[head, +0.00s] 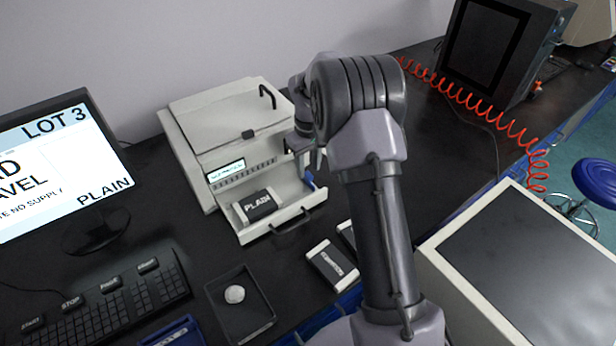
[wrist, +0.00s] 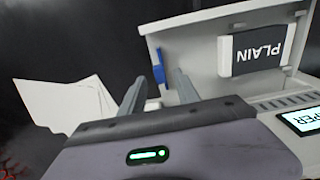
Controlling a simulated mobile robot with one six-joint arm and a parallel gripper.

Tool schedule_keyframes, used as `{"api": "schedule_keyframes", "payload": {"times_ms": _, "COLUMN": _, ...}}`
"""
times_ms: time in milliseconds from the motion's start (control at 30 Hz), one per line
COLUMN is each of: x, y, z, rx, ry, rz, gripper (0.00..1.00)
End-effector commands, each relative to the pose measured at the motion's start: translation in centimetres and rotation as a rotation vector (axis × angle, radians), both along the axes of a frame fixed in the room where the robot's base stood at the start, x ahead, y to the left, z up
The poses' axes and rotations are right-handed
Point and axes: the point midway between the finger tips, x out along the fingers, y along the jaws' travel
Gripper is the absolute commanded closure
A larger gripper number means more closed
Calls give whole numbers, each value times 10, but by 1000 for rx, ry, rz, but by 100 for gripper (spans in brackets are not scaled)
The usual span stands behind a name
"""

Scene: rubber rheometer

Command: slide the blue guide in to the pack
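The pack (head: 259,205), dark with a white PLAIN label, lies in the open drawer (head: 313,198) of a pale machine, toward the drawer's left side. In the wrist view the pack (wrist: 257,50) is at the upper right. The blue guide (head: 310,181) stands at the drawer's right side, apart from the pack, and is partly hidden by my gripper. It also shows in the wrist view (wrist: 158,67) as a small upright blue piece. My gripper (wrist: 160,88) has its two fingers apart, with nothing visibly held, pointing toward the drawer near the guide. I cannot tell whether a finger touches it.
The machine's body (head: 225,130) stands behind the drawer. Two more packs (head: 332,265) lie on the dark bench in front. A black tray (head: 262,325) with a round white object, a keyboard (head: 120,305) and a monitor (head: 60,170) are at left. White sheets (wrist: 70,103) show in the wrist view.

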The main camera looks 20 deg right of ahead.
Motion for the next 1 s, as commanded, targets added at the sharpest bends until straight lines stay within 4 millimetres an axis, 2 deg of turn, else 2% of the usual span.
{"api": "schedule_keyframes", "payload": {"times_ms": 33, "x": 0, "y": 0, "z": -11, "rx": 0, "ry": 0, "rz": 0, "gripper": 62}}
{"api": "schedule_keyframes", "payload": {"times_ms": 133, "x": 0, "y": 0, "z": -20, "rx": 0, "ry": 1, "rz": -1, "gripper": 62}}
{"api": "schedule_keyframes", "payload": {"times_ms": 433, "x": 0, "y": 0, "z": -22, "rx": -1, "ry": -1, "rz": 0, "gripper": 62}}
{"api": "schedule_keyframes", "payload": {"times_ms": 467, "x": 0, "y": 0, "z": -22, "rx": -1, "ry": -1, "rz": 0, "gripper": 66}}
{"api": "schedule_keyframes", "payload": {"times_ms": 633, "x": 0, "y": 0, "z": -22, "rx": -1, "ry": -1, "rz": 0, "gripper": 99}}
{"api": "schedule_keyframes", "payload": {"times_ms": 1000, "x": 0, "y": 0, "z": -22, "rx": -1, "ry": -1, "rz": 0, "gripper": 100}}
